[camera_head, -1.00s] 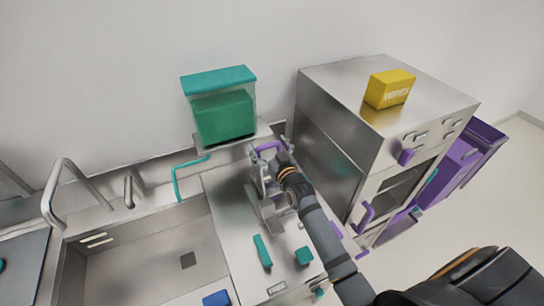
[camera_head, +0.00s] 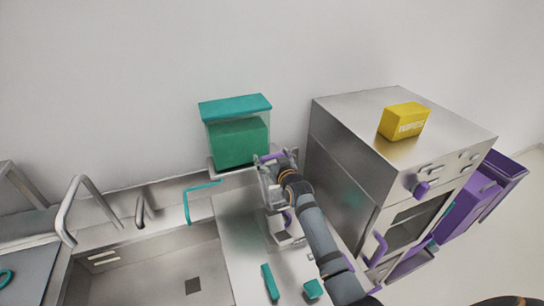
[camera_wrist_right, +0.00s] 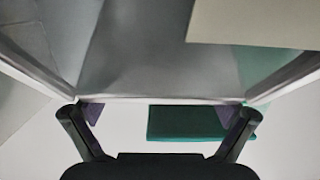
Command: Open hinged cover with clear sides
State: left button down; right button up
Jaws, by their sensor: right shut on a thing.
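The hinged cover with clear sides (camera_head: 266,174) belongs to the small metal machine on the steel counter, beside the tall appliance. It looks raised, with its purple handle (camera_head: 270,157) at the top. My right gripper (camera_head: 280,168) is at this handle and shut on it; my wrist partly hides the cover. In the right wrist view, the fingers (camera_wrist_right: 162,122) stand at both ends of the cover's pale edge (camera_wrist_right: 165,100), with purple pieces beside the fingertips. The machine's lower part shows a purple piece (camera_head: 287,220). My left gripper is not in view.
A clear bin with a teal lid (camera_head: 235,107) stands on a ledge behind the machine. The steel appliance (camera_head: 345,175) is close on the right, with a yellow wipes box (camera_head: 404,122) on top. A sink (camera_head: 150,270) lies left; teal items (camera_head: 270,282) lie in front.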

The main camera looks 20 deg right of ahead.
jog(key=shift+f, duration=0.1)
jog(key=o, duration=1.4)
jog(key=shift+c, duration=0.2)
jog(key=shift+s, duration=0.1)
jog(key=s+r, duration=0.1)
jog(key=s, duration=1.1)
jog(key=shift+d+r, duration=0.15)
jog(key=shift+r, duration=0.1)
